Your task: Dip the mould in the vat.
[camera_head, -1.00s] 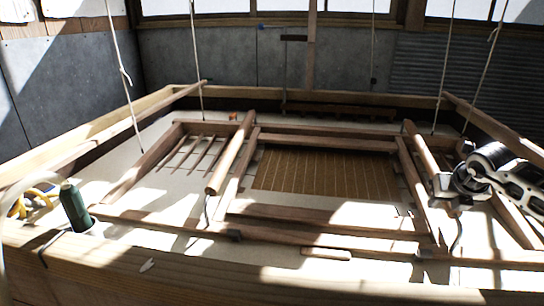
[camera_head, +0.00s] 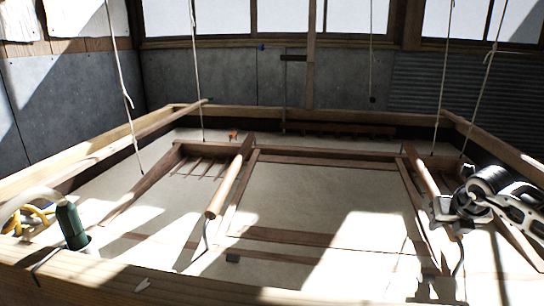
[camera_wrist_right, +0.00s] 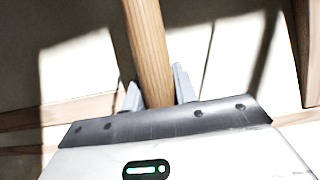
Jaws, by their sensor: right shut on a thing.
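The mould (camera_head: 322,161) is a brown wooden frame hung on ropes. It lies in the pale liquid (camera_head: 320,195) of the wooden vat (camera_head: 62,266). Liquid covers its slatted screen, and only upper parts of its bars show. Its left handle bar (camera_head: 229,180) slopes up above the liquid, with no gripper on it. My right gripper (camera_head: 443,208) is shut on the right handle bar (camera_head: 421,168). In the right wrist view this handle (camera_wrist_right: 149,50) runs between the fingers. My left gripper is out of view.
A green bottle-like thing (camera_head: 71,224) with a pale hose and yellow parts (camera_head: 38,215) stands at the vat's left front. Ropes (camera_head: 198,80) hang from above on both sides. A small orange thing (camera_head: 233,135) lies near the back. Grey walls stand behind the vat.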

